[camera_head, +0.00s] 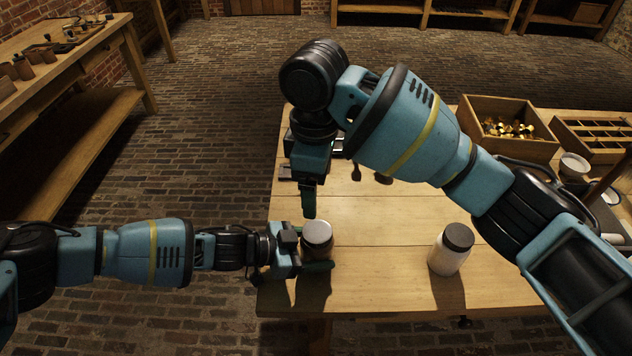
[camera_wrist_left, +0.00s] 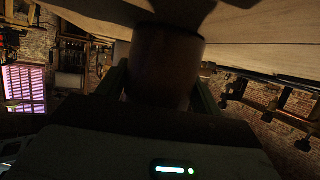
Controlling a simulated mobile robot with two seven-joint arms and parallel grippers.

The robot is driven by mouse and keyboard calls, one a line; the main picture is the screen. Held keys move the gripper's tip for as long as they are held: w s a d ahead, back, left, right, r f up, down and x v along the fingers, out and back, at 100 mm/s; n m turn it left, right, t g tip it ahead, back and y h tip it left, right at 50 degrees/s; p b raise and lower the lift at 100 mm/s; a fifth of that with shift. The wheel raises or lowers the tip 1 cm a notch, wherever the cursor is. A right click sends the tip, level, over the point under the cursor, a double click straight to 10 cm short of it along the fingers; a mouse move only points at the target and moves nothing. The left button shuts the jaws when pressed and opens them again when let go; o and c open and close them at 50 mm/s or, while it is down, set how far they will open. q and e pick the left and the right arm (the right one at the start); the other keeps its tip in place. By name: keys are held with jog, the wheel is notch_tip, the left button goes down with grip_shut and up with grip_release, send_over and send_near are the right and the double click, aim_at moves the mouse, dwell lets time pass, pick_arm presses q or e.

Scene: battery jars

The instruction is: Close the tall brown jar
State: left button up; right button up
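The brown jar (camera_head: 319,254) stands upright near the table's front left edge. Its round top (camera_head: 317,232) looks pale grey; I cannot tell whether that is a seated lid or a loose one. My left gripper (camera_head: 310,256) comes in from the left with its fingers on either side of the jar. In the left wrist view the jar's dark body (camera_wrist_left: 165,68) fills the space between the fingers, which appear to press on it. My right gripper (camera_head: 308,212) points down just above and behind the jar. Its fingers show edge-on, and no object shows in them.
A white jar with a dark lid (camera_head: 450,254) stands to the right on the table (camera_head: 385,290). A wooden box of brass pieces (camera_head: 508,130) and a divided tray (camera_head: 597,140) are at the back right. My right arm crosses above the table. Table between the jars is clear.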

pick_arm(q)
jog(key=o, duration=0.4)
jog(key=shift+p+v, duration=0.4)
jog(key=shift+v, duration=3.5)
pick_arm(e)
jog(key=shift+r, duration=1)
